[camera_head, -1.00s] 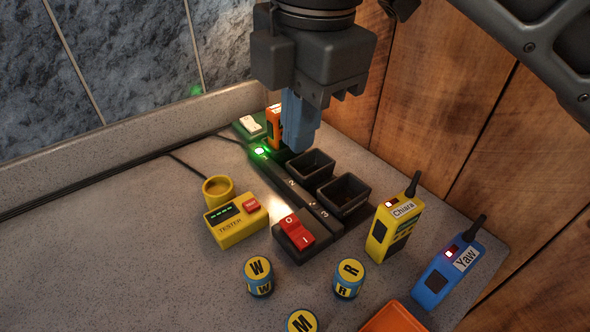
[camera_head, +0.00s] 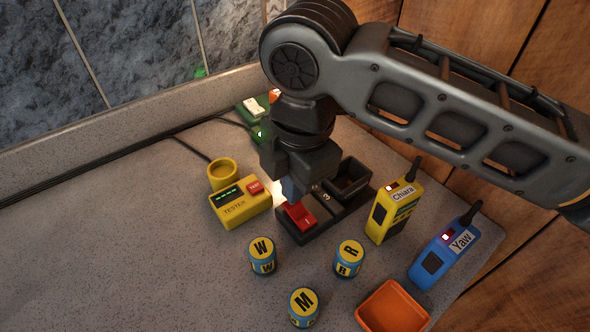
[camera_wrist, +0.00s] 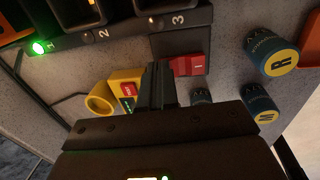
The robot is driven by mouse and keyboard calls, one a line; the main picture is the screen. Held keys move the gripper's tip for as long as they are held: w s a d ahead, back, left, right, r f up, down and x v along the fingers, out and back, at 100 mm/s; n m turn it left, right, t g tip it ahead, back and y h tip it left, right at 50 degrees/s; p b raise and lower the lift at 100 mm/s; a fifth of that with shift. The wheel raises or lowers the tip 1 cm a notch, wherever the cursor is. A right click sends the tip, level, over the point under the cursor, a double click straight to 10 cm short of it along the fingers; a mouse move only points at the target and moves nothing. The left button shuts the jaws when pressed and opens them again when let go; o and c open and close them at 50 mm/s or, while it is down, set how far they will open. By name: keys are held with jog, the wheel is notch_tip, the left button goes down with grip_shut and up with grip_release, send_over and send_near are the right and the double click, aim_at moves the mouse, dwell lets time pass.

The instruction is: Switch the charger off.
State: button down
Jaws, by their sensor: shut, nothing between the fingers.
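The charger (camera_head: 362,205) is a dark block with numbered bays and a red rocker switch (camera_head: 303,217) at its near left end. The wrist view shows the red switch (camera_wrist: 188,66), its I end visible, and a lit green light (camera_wrist: 40,47) by the first bay. My gripper (camera_head: 290,192) is shut and empty, pointing down at the O end of the switch, which it hides. In the wrist view its fingers (camera_wrist: 158,88) overlap the switch's left edge. I cannot tell whether they touch it or which way the rocker is tipped.
A yellow tester (camera_head: 238,208) stands close left of the switch. Yellow (camera_head: 392,212) and blue (camera_head: 440,260) radios stand to the right. Several blue-and-yellow batteries (camera_head: 262,257) and an orange tray (camera_head: 392,308) lie in front. The counter's left side is clear.

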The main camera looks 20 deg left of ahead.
jog(key=shift+f, duration=0.15)
jog(key=shift+a+f, duration=0.1)
jog(key=shift+f, duration=0.1)
jog(key=shift+r, duration=0.15)
jog(key=shift+s+d+r+p, duration=0.3)
jog(key=shift+d+p, duration=0.2)
jog(key=shift+d, duration=0.15)
jog(key=shift+a+r+p, duration=0.1)
jog(key=shift+r+p, duration=0.35)
jog(key=shift+r, duration=0.05)
notch_tip(320, 180, up, 13)
jog(key=a+p, duration=0.1)
jog(key=shift+w+a, duration=0.15)
jog(key=shift+w, duration=0.3)
jog(key=shift+f, duration=0.1)
